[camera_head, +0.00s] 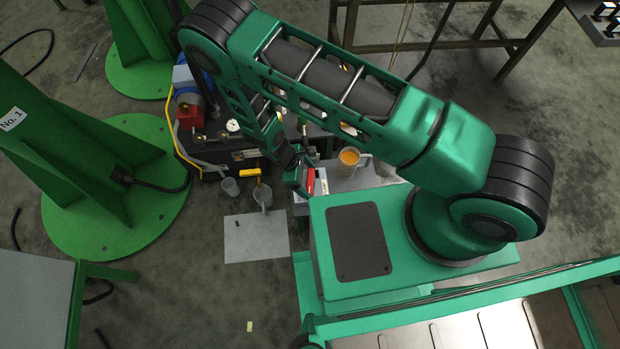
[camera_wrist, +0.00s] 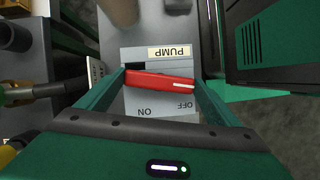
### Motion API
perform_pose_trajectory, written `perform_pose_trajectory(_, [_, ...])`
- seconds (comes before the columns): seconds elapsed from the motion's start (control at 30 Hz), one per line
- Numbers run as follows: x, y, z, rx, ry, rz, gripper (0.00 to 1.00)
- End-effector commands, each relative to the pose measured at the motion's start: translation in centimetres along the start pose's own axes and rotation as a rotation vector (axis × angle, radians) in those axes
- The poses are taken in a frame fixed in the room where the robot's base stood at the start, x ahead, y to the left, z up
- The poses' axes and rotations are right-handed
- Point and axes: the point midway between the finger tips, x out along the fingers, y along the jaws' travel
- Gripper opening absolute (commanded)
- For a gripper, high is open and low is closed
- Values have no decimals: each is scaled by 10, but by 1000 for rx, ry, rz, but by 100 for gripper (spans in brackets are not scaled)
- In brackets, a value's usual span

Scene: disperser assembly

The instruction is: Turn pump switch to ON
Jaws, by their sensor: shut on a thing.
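The pump switch is a red handle (camera_wrist: 158,79) on a grey box (camera_wrist: 150,103) with a PUMP label (camera_wrist: 170,52). In the wrist view the handle lies nearly crosswise, its white mark at the right end beside the word OFF. The word ON is at the lower left of the handle. My gripper (camera_wrist: 159,75) is shut on the red handle, one green finger at each end of it. In the head view the red handle (camera_head: 310,181) shows beside my gripper (camera_head: 302,178), partly hidden by my arm.
A cup of orange liquid (camera_head: 349,158) stands right of the switch box. Grey jugs (camera_head: 262,196) and a yellow valve handle (camera_head: 250,172) are to the left. A dark machine (camera_head: 225,145) with a gauge stands behind. A pale sheet (camera_head: 256,240) lies on open floor in front.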

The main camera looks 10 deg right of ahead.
Motion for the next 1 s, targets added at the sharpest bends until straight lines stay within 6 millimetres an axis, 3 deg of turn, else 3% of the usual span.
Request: perform_pose_trajectory(1.0, [-1,12,-1,890,15,-367,63])
